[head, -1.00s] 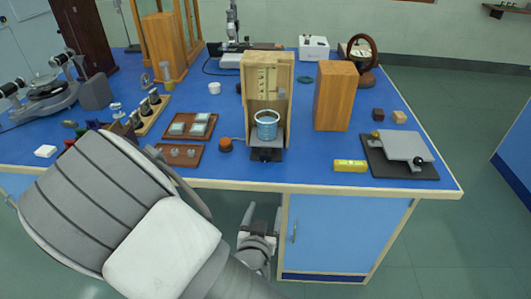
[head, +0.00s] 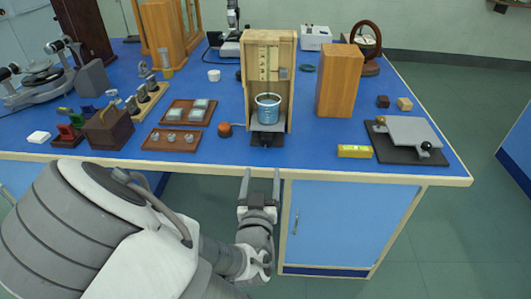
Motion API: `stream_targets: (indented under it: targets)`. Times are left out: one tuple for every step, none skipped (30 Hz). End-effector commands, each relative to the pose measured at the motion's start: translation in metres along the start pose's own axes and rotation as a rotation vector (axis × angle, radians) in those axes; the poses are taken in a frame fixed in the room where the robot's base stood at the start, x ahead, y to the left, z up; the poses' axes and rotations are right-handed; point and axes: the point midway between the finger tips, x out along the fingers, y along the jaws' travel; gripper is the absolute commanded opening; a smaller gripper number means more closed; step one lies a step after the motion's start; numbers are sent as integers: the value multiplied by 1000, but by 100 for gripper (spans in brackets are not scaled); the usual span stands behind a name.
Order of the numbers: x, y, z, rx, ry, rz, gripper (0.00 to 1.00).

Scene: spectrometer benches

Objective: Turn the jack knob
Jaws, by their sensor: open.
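My gripper (head: 261,182) is open and empty. Its two parallel fingers point away from me at the bench's front edge, below the open wooden case (head: 247,85). A blue beaker (head: 267,108) stands inside the case on a small support. A small black part (head: 267,140) sticks out at the foot of this support, beyond my fingertips; a knob there is too small to make out. At the right, a grey plate (head: 410,131) on a black base (head: 385,152) has a round black knob (head: 426,147) at its front corner. I cannot tell which one is the jack.
A red-brown round knob-like piece (head: 225,129) stands left of the case. A tray of small pieces (head: 172,141) lies farther left. A yellow block (head: 355,151) lies near the front edge, and a tall wooden block (head: 340,80) stands right of the case. Blue bench surface is clear between them.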

Motion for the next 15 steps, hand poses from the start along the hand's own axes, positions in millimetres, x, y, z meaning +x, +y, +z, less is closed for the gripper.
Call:
stream_targets:
  targets:
    - [12, 1, 1, 1, 2, 4, 74]
    - [19, 1, 1, 1, 2, 3, 74]
    - [28, 1, 0, 1, 2, 3, 74]
    - [34, 1, 0, 0, 2, 3, 74]
    - [41, 1, 0, 1, 2, 3, 74]
    - [50, 1, 1, 1, 1, 2, 74]
    - [56, 1, 0, 1, 2, 3, 74]
    - [62, 1, 0, -1, 2, 2, 74]
    - [71, 1, 1, 0, 1, 2, 74]
    - [76, 1, 1, 0, 1, 2, 74]
    - [82, 0, 1, 0, 2, 1, 74]
    - [89, 1, 1, 0, 1, 2, 74]
    - [94, 1, 0, 0, 1, 1, 74]
    - [98, 0, 1, 0, 1, 0, 74]
    - [103, 0, 1, 0, 0, 0, 74]
